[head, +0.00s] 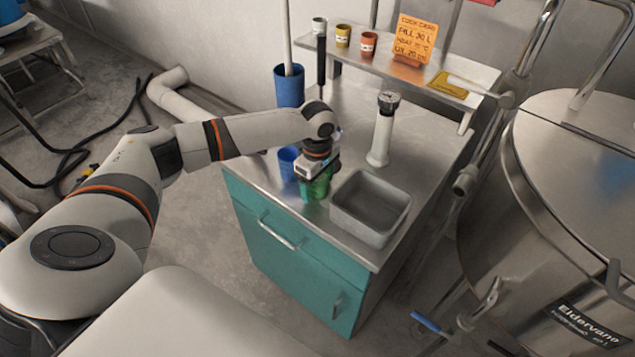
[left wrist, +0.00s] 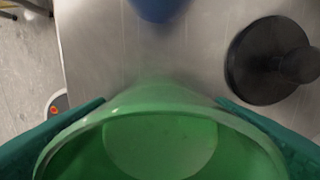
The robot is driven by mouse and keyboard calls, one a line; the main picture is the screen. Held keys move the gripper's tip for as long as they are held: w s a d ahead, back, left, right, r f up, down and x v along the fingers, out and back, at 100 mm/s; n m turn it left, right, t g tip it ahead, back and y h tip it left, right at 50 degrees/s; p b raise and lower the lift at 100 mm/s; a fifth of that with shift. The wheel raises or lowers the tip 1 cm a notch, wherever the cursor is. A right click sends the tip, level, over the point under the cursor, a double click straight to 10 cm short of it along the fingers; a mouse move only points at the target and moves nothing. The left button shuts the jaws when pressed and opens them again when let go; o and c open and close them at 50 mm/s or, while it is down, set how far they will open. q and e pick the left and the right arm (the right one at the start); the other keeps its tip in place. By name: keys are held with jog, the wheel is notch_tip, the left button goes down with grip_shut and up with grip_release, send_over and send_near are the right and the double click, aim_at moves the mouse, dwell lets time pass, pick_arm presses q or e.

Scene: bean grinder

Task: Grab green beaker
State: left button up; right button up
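The green beaker (head: 316,187) stands upright at the front of the metal counter, left of the metal basin. It fills the lower part of the left wrist view (left wrist: 160,148), where I look down into its empty inside. My left gripper (head: 314,172) is over the beaker, with one teal finger on each side against its wall; the rim hides part of both fingers. The fingers look closed on the beaker. In the head view I cannot tell whether its base touches the counter. My right gripper is not in view.
A blue cup (head: 287,160) stands close left of the beaker. The metal basin (head: 372,232) is close on its right, with a white cylindrical device (head: 382,135) behind. A black round object (left wrist: 265,62) shows beside the beaker in the wrist view. A shelf (head: 410,75) holds small cups.

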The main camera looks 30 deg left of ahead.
pick_arm(q)
jog(key=c, duration=0.9)
jog(key=shift+c, duration=0.2)
jog(key=shift+r, duration=0.2)
